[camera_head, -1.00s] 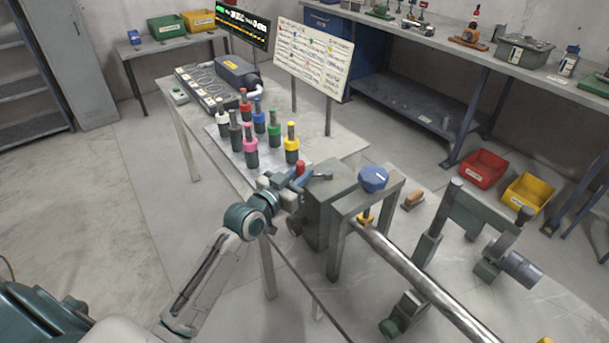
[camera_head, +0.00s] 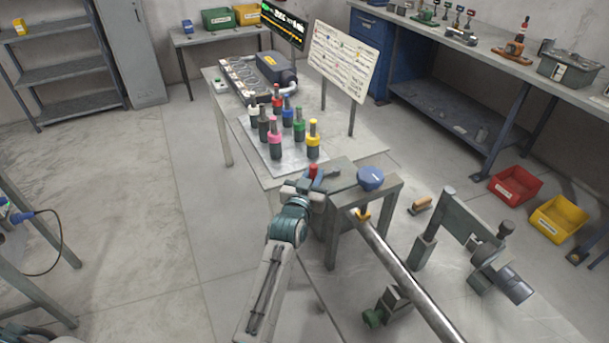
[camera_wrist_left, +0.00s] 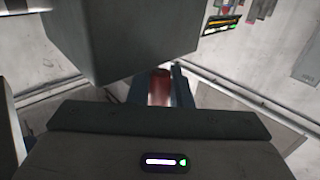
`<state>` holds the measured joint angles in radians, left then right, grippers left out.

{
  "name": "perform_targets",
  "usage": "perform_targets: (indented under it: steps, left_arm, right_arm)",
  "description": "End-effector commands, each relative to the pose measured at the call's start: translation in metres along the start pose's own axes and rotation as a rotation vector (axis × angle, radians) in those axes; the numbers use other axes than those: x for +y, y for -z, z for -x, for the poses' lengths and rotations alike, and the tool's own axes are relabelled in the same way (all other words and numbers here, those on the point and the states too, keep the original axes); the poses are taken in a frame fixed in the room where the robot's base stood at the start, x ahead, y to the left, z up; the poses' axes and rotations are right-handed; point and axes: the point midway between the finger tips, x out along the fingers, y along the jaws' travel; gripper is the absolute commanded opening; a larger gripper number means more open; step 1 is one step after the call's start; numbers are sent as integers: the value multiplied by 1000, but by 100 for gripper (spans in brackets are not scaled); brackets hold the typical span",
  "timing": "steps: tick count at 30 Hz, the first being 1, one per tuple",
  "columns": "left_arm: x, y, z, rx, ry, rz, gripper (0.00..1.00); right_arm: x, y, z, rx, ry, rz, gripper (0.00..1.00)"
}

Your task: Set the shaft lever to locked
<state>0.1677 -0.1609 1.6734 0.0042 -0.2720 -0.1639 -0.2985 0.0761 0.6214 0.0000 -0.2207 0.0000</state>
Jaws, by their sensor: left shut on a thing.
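The red knob of the shaft lever (camera_head: 313,171) stands at the near left side of the grey clamp housing (camera_head: 343,178). My left gripper (camera_head: 308,186) is at this knob, and its arm comes up from the bottom of the head view. In the left wrist view, the red knob (camera_wrist_left: 160,88) sits between the blue fingers (camera_wrist_left: 160,96), which are shut on it. The lever's lower part is hidden by my gripper. A long steel shaft (camera_head: 405,272) runs from the frame with the blue round knob (camera_head: 371,178) toward the bottom right. My right gripper is out of view.
Several coloured-collar bottles stand on a metal plate (camera_head: 258,150) behind my gripper. A sign board (camera_head: 343,62) and a display (camera_head: 283,22) rise beyond them. A grey bracket stand (camera_head: 462,222) is right of the shaft. Red (camera_head: 515,185) and yellow (camera_head: 558,219) bins lie at right.

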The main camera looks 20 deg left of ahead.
Motion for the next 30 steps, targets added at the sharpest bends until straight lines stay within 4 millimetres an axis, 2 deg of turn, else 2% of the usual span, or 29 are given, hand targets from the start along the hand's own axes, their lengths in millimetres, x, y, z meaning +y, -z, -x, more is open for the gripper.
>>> perform_targets:
  steps: [11,12,14,24,30]
  left_arm:
    - [1,2,-1,4,1,2,0]
    - [1,2,-1,4,1,2,26]
    - [1,2,-1,4,1,2,38]
    - [1,0,2,1,1,1,38]
    - [1,-3,29,1,1,3,38]
  right_arm:
    - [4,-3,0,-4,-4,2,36]
    - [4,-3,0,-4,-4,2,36]
    - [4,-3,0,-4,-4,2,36]
    - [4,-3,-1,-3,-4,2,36]
    - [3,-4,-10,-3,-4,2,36]
